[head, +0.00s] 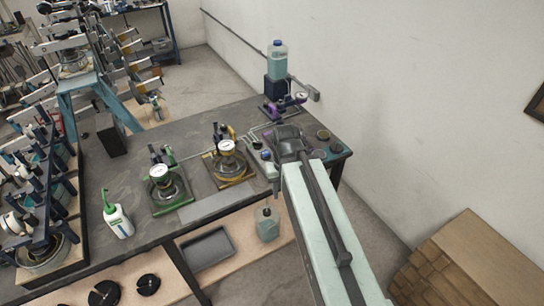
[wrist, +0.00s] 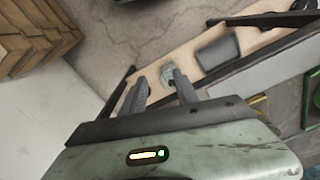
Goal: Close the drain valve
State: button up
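My gripper (wrist: 157,82) shows in the wrist view with its two dark fingers apart and nothing between them. Beyond the fingertips, a pale green bottle (wrist: 171,73) stands on the lower shelf. In the head view the bottle (head: 267,224) is below the bench's front edge, and my pale green arm reaches from the lower right to the bench's right end. The fingers are hard to make out there. I cannot tell which fitting is the drain valve. Candidates are the green gauge unit (head: 161,185), the yellow gauge unit (head: 229,163) and the purple fittings (head: 284,106).
A liquid-filled bottle (head: 278,60) stands on a dark block at the bench's back. A white squeeze bottle (head: 117,216) is at the front left. A dark tray (head: 207,250) lies on the lower shelf. Wooden stacked boxes (head: 470,265) stand at the right. Bare wall lies behind.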

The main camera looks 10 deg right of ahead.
jog(key=shift+o, duration=1.2)
jog(key=shift+w, duration=0.1)
jog(key=shift+o, duration=1.4)
jog(key=w+r+m+p, duration=0.4)
jog(key=w+m, duration=0.1)
jog(key=w, duration=0.3)
jog(key=shift+w+d+r+p, duration=0.2)
jog(key=shift+r+p, duration=0.15)
jog(key=w+r+m+p, duration=0.1)
jog(key=w+m, duration=0.3)
jog(key=w+r+m+p, duration=0.1)
jog(key=w+m, duration=0.1)
jog(key=shift+w+r+p, duration=0.3)
jog(key=shift+p, duration=0.05)
jog(key=shift+w+m, duration=0.1)
jog(key=shift+m, duration=0.2)
jog(key=shift+f+b, duration=0.4)
jog(key=shift+b, duration=0.05)
notch_tip(320, 180, down, 8)
jog(key=b, duration=0.7)
jog(key=shift+r, duration=0.35)
grip_shut()
